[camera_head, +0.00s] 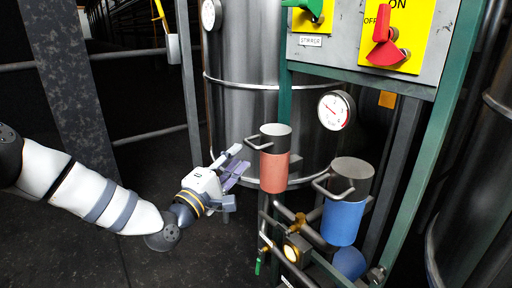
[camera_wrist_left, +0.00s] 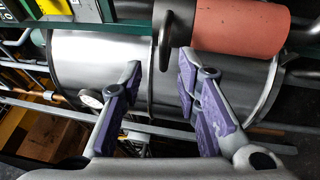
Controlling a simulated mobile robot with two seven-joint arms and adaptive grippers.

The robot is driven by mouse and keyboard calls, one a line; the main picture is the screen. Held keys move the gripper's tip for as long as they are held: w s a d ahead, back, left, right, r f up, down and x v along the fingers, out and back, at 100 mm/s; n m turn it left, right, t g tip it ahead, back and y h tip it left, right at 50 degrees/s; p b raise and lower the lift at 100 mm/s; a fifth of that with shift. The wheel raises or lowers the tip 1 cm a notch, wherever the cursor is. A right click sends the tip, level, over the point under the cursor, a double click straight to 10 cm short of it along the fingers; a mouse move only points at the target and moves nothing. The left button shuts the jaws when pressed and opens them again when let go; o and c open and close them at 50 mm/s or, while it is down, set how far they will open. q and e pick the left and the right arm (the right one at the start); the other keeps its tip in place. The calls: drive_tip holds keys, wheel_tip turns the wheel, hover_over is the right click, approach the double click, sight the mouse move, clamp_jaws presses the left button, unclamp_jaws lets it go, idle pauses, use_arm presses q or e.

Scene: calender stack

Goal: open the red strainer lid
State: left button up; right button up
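The red strainer (camera_head: 274,172) is an upright cylinder with a dark grey lid (camera_head: 276,130) sitting on top and a looped handle (camera_head: 256,144) on the lid's left side. In the left wrist view the red strainer body (camera_wrist_left: 240,27) lies sideways at the top, with the grey lid and handle (camera_wrist_left: 166,42) at its left end. My left gripper (camera_head: 236,160) is just left of the strainer, fingers pointing towards it. The wrist view shows its two purple-padded fingers (camera_wrist_left: 160,75) spread apart with nothing between them. The handle appears beyond the fingertips. My right gripper is not in view.
A blue strainer (camera_head: 344,220) with a similar grey lid stands to the right. A green post (camera_head: 285,90) rises behind the red one. A panel (camera_head: 345,50) with green and red switches is above. A large metal tank (camera_head: 240,100) with gauges stands behind. Pipes and valves (camera_head: 297,248) lie below.

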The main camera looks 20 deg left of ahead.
sight(251, 144)
use_arm(q)
drive_tip(key=x, duration=0.7)
drive_tip(key=shift+w+d+f, duration=0.1)
drive_tip(key=shift+w+f, duration=0.05)
drive_tip(key=shift+f, duration=0.1)
drive_tip(key=shift+c, duration=0.6)
clamp_jaws()
